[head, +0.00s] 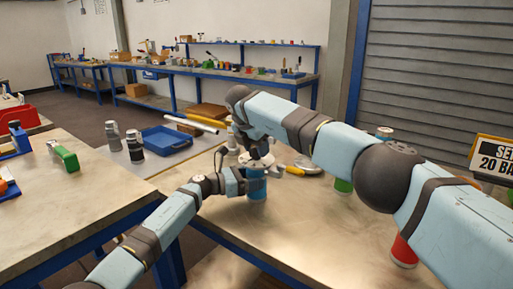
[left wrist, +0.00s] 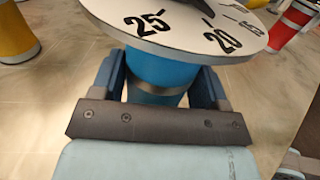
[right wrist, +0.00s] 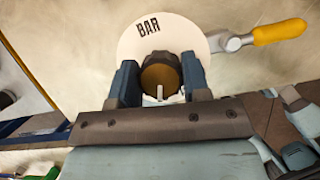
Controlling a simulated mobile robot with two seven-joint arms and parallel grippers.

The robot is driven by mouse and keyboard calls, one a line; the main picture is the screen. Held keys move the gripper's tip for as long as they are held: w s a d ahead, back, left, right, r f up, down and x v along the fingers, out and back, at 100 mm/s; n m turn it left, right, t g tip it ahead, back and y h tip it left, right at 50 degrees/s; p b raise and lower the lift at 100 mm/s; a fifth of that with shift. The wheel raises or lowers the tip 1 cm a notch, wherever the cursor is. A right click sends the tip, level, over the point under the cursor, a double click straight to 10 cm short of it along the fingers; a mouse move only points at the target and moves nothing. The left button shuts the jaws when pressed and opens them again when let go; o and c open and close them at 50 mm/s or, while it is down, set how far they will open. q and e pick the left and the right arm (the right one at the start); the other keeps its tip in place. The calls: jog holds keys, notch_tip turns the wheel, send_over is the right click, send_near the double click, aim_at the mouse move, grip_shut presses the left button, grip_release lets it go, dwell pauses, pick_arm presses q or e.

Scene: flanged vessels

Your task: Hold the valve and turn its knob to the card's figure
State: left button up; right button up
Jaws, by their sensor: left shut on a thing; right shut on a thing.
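The blue valve (head: 257,187) stands upright on the near table. In the left wrist view its blue body (left wrist: 160,72) is between the fingers of my left gripper (left wrist: 160,85), which is shut on it below the dial. The white dial (left wrist: 180,35) shows 25 and 20 on the near side. My right gripper (right wrist: 160,82) comes from above and is shut on the dark, brown-topped knob (right wrist: 160,73). A white line on the knob points down in the right wrist view; the figure it meets is hidden.
A yellow-handled tool (right wrist: 280,31) lies beside the valve. A red vessel (head: 403,252) and a green one (head: 343,186) stand to the right, partly behind my right arm. A blue tray (head: 167,139) and grey cylinders (head: 134,146) are at the left.

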jog(key=o, duration=0.9)
jog(key=v, duration=1.2)
